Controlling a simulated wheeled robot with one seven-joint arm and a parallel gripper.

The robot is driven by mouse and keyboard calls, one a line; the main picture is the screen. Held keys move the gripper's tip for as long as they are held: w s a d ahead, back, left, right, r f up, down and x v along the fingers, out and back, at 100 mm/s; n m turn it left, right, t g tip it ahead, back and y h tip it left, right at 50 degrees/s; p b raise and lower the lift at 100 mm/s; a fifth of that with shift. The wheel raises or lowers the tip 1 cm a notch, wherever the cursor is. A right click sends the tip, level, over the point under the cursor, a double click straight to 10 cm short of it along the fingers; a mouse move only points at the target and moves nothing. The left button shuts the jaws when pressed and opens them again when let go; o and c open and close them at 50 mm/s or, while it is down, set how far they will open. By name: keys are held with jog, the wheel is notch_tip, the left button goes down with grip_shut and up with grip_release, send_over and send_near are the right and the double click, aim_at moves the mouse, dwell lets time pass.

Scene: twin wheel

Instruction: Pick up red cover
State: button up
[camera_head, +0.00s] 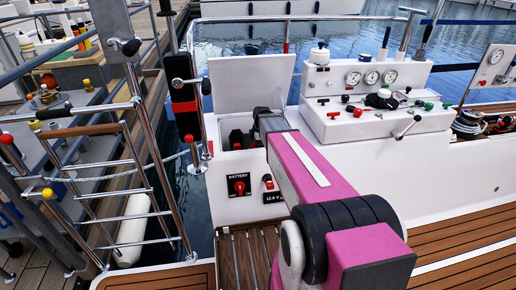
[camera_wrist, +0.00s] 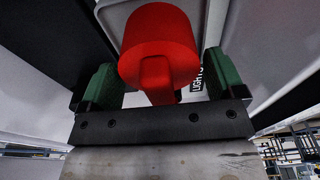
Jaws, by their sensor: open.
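The red cover (camera_wrist: 160,45) fills the upper middle of the wrist view. It has a round red body and a narrower red tab pointing toward the camera. My gripper (camera_wrist: 160,80) is open, with one green-padded finger on each side of the cover's lower part. I cannot tell whether either finger touches it. In the head view, my pink arm reaches to a white open-topped box (camera_head: 225,160) on the boat. The gripper's tips are hard to make out there among dark parts inside the box.
The box's raised white lid (camera_head: 250,82) stands behind my arm. A battery switch panel (camera_head: 239,187) with a red knob is on the box's front. A white console (camera_head: 375,120) with gauges and levers is to the right. A metal ladder (camera_head: 125,190) stands left. Wooden deck (camera_head: 465,240) lies at right.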

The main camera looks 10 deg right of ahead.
jog(key=c, duration=0.5)
notch_tip(320, 180, up, 10)
dwell(0.5)
